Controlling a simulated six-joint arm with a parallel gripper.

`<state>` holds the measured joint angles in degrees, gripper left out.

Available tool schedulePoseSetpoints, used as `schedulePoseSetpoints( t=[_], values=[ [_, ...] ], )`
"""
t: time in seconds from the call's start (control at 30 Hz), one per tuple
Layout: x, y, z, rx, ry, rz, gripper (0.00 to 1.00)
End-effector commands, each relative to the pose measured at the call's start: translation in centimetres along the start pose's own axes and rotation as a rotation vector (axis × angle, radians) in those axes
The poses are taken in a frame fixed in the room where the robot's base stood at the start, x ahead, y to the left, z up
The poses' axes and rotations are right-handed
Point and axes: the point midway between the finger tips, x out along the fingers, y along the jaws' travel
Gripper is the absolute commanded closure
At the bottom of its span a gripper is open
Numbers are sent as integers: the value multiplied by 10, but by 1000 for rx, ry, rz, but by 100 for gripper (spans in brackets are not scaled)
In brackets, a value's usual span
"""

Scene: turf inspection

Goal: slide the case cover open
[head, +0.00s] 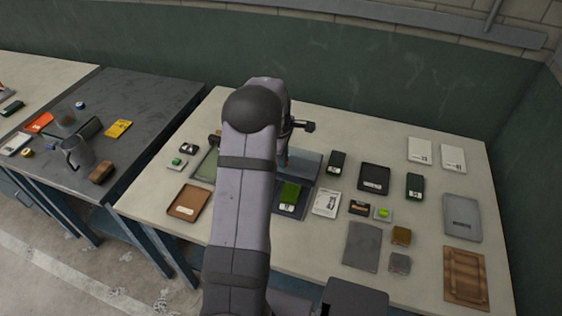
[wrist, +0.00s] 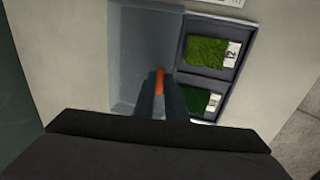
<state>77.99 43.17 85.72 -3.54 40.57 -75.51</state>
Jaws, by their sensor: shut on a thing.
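The case cover (wrist: 137,50) is a grey-blue panel at the left of the case in the wrist view; it also shows in the head view (head: 309,162). The case (wrist: 208,79) is a dark frame beside it, with two uncovered compartments holding green turf samples with white labels. The upper sample (wrist: 205,52) is lighter green than the lower one (wrist: 194,101). My gripper (wrist: 160,86) is shut on an orange handle (wrist: 160,76) at the cover's right side. My arm hides the fingers and part of the case in the head view.
Several labelled cards, trays and small boxes lie on the pale table right of the case, among them a black tray (head: 374,179) and a grey sheet (head: 361,246). A brown tray (head: 187,203) lies at the left.

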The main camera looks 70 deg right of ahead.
Motion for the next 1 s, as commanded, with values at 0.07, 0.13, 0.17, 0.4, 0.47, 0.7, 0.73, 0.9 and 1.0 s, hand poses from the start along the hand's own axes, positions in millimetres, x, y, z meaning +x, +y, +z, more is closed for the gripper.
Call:
schedulePoseSetpoints(
  t=[0.07, 0.13, 0.17, 0.4, 0.47, 0.7, 0.73, 0.9, 1.0],
  values=[
    [-2, 4, 0, 0, 2, 13, 100],
    [-2, 5, 0, 0, 3, 15, 100],
    [-2, 5, 0, 0, 3, 15, 100],
    [-2, 4, 0, 0, 2, 14, 70],
    [-2, 4, 0, 0, 2, 12, 70],
    [-5, 3, 0, 0, 2, 11, 70],
    [-6, 4, 0, 0, 2, 12, 70],
    [-23, 3, 0, 0, 2, 14, 70],
    [-37, 4, 0, 0, 3, 15, 70]
  ],
)
